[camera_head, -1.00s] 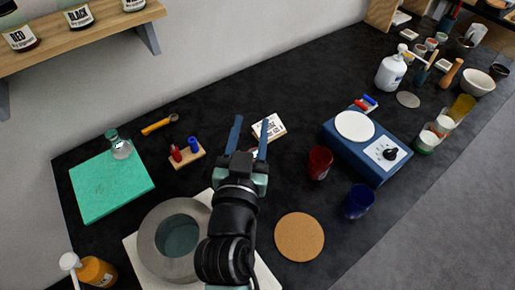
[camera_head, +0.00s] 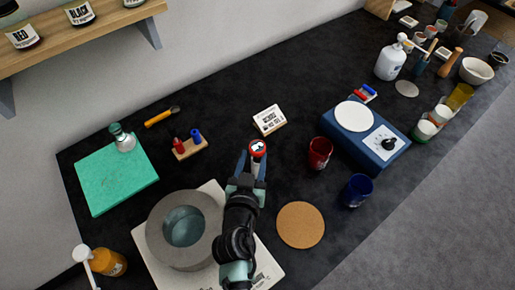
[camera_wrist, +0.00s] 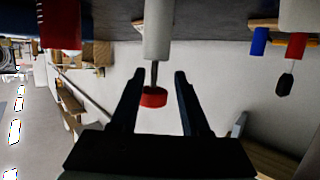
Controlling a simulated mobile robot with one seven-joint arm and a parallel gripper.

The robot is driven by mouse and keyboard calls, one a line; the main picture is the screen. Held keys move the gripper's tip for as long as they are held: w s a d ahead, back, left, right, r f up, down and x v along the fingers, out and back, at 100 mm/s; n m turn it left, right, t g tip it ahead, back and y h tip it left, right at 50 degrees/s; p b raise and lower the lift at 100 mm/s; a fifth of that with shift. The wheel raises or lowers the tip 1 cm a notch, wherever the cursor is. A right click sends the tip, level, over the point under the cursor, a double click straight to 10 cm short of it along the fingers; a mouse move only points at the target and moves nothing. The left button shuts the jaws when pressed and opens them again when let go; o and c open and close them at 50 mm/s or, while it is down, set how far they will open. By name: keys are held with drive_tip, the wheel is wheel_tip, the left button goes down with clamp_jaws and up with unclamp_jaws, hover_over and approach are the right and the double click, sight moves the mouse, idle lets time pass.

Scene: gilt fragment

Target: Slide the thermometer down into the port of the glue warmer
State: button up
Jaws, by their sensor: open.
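The thermometer appears as a round dial with a red rim and white face (camera_head: 258,147) in the head view. In the wrist view, which looks upside down, its red head (camera_wrist: 153,97) sits on a thin grey stem, and the stem meets a white cylinder (camera_wrist: 157,30). My gripper (camera_head: 252,164) is open, and in the wrist view its fingers (camera_wrist: 156,76) stand on both sides of the head with gaps.
A red cup (camera_head: 320,152), a blue cup (camera_head: 356,190) and a cork disc (camera_head: 300,225) are to the right. A wooden block with red and blue pieces (camera_head: 188,147) and a green mat (camera_head: 115,180) are to the left.

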drive_tip(key=shift+w+d, duration=0.15)
drive_tip(key=shift+w, duration=0.3)
drive_tip(key=shift+d+p+x, duration=0.15)
drive_tip(key=shift+p+x, duration=0.25)
drive_tip(key=shift+x, duration=0.7)
drive_tip(key=shift+d+p+x, duration=0.15)
drive_tip(key=shift+p+x, duration=0.2)
drive_tip(key=shift+x, duration=0.8)
drive_tip(key=shift+r, duration=0.1)
clamp_jaws()
